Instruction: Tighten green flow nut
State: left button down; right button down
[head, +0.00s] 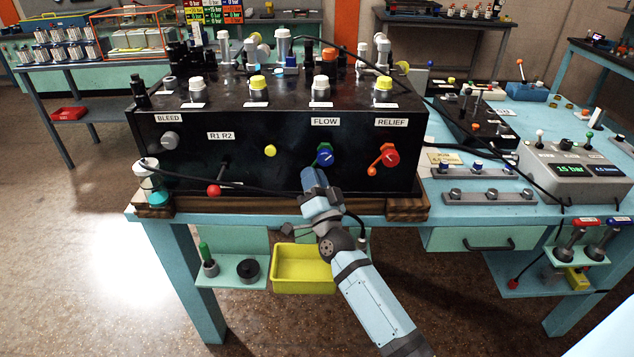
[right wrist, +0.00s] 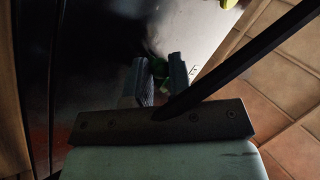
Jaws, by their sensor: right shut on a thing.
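The green flow nut (head: 323,147) shows as a green rim behind the blue flow knob (head: 326,157), under the FLOW label on the black panel's front. My right gripper (head: 314,171) reaches up to the panel just below and left of the blue knob. In the right wrist view its two fingers (right wrist: 160,78) are close together, with a green part of the nut (right wrist: 158,68) between them. The gripper is shut on this green part; its fingers hide the lower side of the nut in the head view. My left gripper is not in view.
Right of the flow knob is the red relief knob (head: 389,156) with an orange lever (head: 373,170). A yellow knob (head: 270,150) is to the left. A black hose (head: 250,189) runs across the panel's lower front.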

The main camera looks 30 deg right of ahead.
jog(key=shift+r, duration=0.1)
dwell(0.4)
jog(key=c, duration=1.3)
grip_release()
jog(key=shift+a, duration=0.1)
jog(key=b+v, duration=0.2)
jog(key=v, duration=1.1)
jog(key=shift+s+m, duration=0.3)
jog(key=shift+a+f, duration=0.15)
jog(key=shift+f, duration=0.05)
